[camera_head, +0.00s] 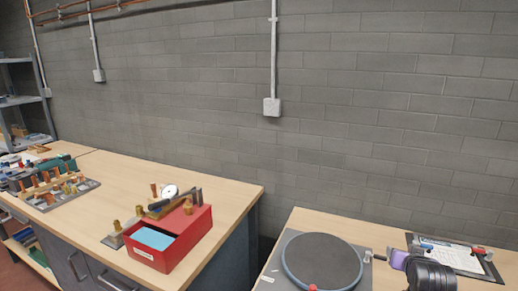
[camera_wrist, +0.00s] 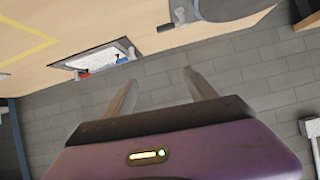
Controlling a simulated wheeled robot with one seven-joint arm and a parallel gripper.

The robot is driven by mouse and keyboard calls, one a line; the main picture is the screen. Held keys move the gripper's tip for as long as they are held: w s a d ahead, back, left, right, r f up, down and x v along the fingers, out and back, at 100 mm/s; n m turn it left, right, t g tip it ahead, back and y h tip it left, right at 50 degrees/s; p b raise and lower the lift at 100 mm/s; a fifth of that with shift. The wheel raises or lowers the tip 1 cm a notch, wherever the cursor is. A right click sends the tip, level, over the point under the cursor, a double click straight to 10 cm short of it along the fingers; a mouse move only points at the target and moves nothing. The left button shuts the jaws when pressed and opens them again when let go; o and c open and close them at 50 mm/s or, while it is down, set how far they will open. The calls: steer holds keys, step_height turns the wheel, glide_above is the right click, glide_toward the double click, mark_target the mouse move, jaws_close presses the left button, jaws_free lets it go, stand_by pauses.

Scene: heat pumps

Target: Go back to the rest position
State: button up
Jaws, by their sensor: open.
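My gripper (camera_wrist: 160,80) is open and empty in the wrist view, its two grey fingers spread apart with the wall behind them. Nothing is between the fingers. In the head view, my gripper's purple body and my dark arm show at the lower right, over the right-hand table, between a round turntable (camera_head: 322,262) and a dark board with a white sheet (camera_head: 455,258). The fingers are hard to make out there.
A red box with a blue top (camera_head: 150,238) stands on the left bench (camera_head: 225,190), with brass fittings beside it. A rack of fittings (camera_head: 60,190) sits farther left. A gap separates the benches. A grey brick wall (camera_head: 180,100) with a conduit box (camera_head: 271,107) stands behind.

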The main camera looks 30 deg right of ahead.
steer(key=s+a+n+t+y, duration=0.1)
steer(key=s+a+n+t, duration=0.15)
steer(key=a, duration=0.75)
steer(key=s+a+r+n+t, duration=0.1)
steer(key=s+a+n+t, duration=0.2)
steer(key=a, duration=0.6)
steer(key=s+a+n+t+y, duration=0.1)
steer(key=s+a+t, duration=0.3)
steer(key=a, duration=0.6)
steer(key=s+a+n+g+y, duration=0.1)
steer(key=s+a+n+y, duration=0.1)
steer(key=s+a, duration=0.6)
steer(key=s+a+r+n+g+y+b, duration=0.1)
steer(key=s+a+n+y, duration=0.1)
steer(key=s+a+y, duration=0.3)
steer(key=s+a, duration=0.4)
steer(key=s, duration=0.4)
steer(key=shift+s, duration=0.25)
steer(key=shift+g, duration=0.25)
